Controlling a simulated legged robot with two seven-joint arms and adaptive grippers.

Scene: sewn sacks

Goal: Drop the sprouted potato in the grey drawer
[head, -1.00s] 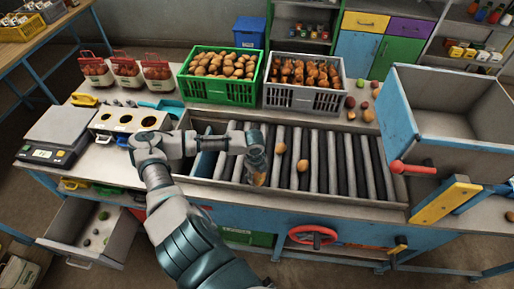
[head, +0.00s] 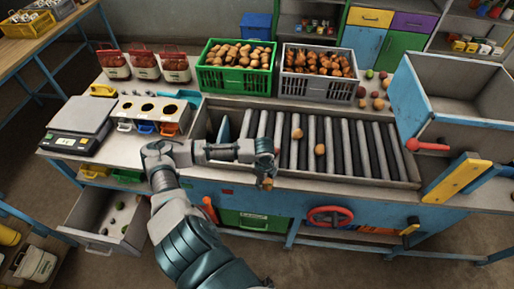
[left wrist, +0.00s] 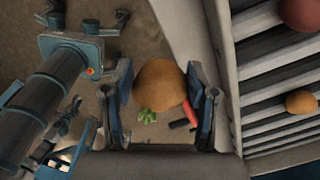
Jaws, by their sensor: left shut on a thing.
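My left gripper (head: 266,170) is shut on a brown, roundish potato (head: 267,184) and holds it near the front edge of the roller table. In the left wrist view the potato (left wrist: 160,83) sits between the two fingers, and a green sprout (left wrist: 147,115) shows at its lower side. The grey drawer (head: 95,243) stands pulled out below the bench at the lower left, apart from the gripper. A few small green items (head: 118,205) lie in it. My right gripper is not in view.
Two loose potatoes lie on the rollers (head: 345,145). A green crate (head: 235,80) and a grey crate (head: 315,90) stand behind. A scale (head: 75,125) and a box with round holes (head: 150,112) stand on the bench above the drawer. A red wheel (head: 330,216) is at the front.

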